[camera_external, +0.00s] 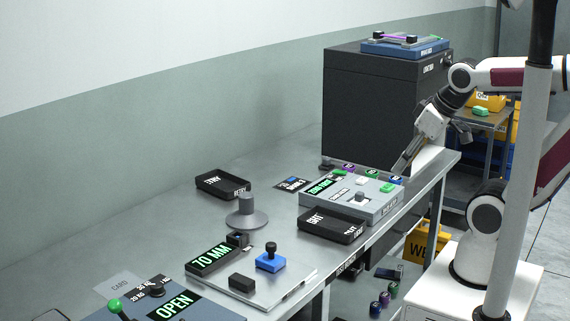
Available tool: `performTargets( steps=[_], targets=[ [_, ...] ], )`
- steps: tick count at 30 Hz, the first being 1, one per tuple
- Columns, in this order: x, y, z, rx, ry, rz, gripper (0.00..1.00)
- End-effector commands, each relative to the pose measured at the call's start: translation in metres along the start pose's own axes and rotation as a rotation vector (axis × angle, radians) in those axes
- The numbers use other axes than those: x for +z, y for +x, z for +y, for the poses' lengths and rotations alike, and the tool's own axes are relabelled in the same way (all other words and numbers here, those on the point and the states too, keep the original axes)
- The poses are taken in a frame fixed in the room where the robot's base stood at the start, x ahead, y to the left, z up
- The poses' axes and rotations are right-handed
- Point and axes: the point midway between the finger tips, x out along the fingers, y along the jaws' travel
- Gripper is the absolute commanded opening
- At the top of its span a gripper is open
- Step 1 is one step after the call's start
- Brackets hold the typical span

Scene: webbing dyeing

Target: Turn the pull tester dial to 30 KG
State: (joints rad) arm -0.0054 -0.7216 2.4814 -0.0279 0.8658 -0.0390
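A blue-grey device (205,310) with a green "OPEN" display stands at the near bottom edge, partly cut off by the frame. It carries a small black dial (156,290) with small white marks around it, too small to read surely. A green-knobbed lever (117,308) stands at its left. I take this device for the pull tester, but no name on it is readable. My gripper (402,168) points down and left over the far right of the bench, well away from this dial. Its fingers look close together, but their opening and any held thing are unclear.
Black trays (331,227), a grey round-based post (246,212), a "70 MM" unit (212,260) and a blue block (271,259) stand between. A dark cabinet (368,100) rises behind.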

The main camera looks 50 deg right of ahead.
Motion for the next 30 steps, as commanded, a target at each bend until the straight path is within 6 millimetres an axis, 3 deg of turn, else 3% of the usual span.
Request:
performTargets(
  steps=[5,16,23,30],
  targets=[
    [-0.036,0.005,0.010,0.044,-0.145,0.047,0.39],
    [-0.146,0.021,0.023,0.175,-0.603,0.186,0.39],
    [-0.213,0.035,0.016,0.253,-0.903,0.269,0.39],
    [-0.278,0.053,-0.005,0.333,-1.223,0.357,0.39]
  ],
)
